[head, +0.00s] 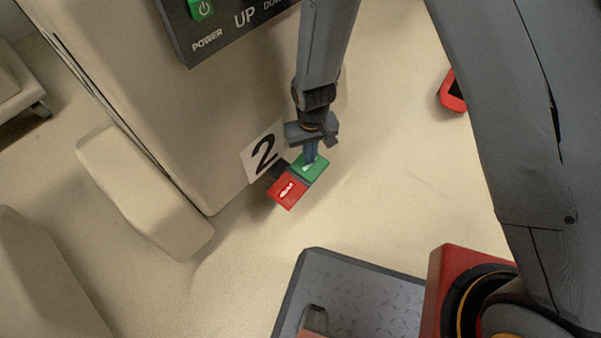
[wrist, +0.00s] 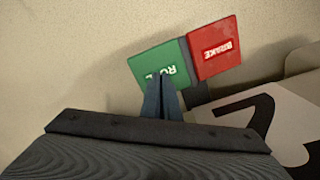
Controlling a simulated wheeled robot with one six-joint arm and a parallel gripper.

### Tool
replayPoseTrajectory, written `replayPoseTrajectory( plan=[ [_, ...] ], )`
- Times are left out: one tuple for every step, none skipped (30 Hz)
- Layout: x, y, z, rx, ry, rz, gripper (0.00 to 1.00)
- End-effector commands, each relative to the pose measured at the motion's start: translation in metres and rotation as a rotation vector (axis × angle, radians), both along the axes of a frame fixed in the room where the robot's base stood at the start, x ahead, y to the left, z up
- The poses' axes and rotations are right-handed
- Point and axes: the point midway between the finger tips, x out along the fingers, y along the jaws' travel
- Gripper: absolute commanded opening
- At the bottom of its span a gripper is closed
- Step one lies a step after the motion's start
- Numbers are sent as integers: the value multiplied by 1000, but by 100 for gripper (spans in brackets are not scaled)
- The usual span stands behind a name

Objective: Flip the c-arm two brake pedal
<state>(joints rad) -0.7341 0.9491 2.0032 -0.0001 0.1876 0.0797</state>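The brake pedal of c-arm two has a red half (head: 288,191) and a green half (head: 313,168), low on the cart beside a white card with a black 2 (head: 263,151). In the wrist view the red half (wrist: 215,49) reads BRAKE, and the green half (wrist: 151,68) carries partly covered white letters. My gripper (head: 311,158) points down at the green half. Its fingers (wrist: 161,80) are together with nothing seen between them, and their tips overlap the green half's edge. I cannot tell whether they touch it.
The beige cart (head: 165,110) stands at left, with a dark panel (head: 222,35) marked POWER and UP. A beige foot (head: 145,190) juts out at its base. A red-framed object (head: 452,92) lies at right. The floor right of the pedal is clear.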

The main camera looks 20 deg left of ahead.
Motion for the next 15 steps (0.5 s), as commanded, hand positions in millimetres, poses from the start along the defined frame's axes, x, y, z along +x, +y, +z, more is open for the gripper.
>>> replayPoseTrajectory(
  plan=[
    [-1, 0, -2, -1, 2, 0, 0],
    [-1, 0, -2, -1, 2, 0, 0],
    [-1, -1, -3, -1, 2, 1, 0],
    [-1, -1, -4, -1, 2, 1, 0],
    [-1, -1, -4, -2, 2, 1, 0],
    [-1, -1, -5, -2, 2, 1, 0],
    [-1, -1, -5, -2, 2, 1, 0],
    [-1, -1, -5, -2, 2, 1, 0],
    [-1, -1, -5, -2, 2, 1, 0],
    [-2, -1, -4, -2, 3, 1, 0],
    [-2, -1, -4, -2, 3, 1, 0],
    [-2, -1, -2, -2, 3, 1, 0],
    [-2, -1, -1, -2, 3, 0, 0],
    [-2, -1, 1, -2, 2, 0, 0],
    [-2, -1, 4, -2, 2, 0, 0]
  ],
)
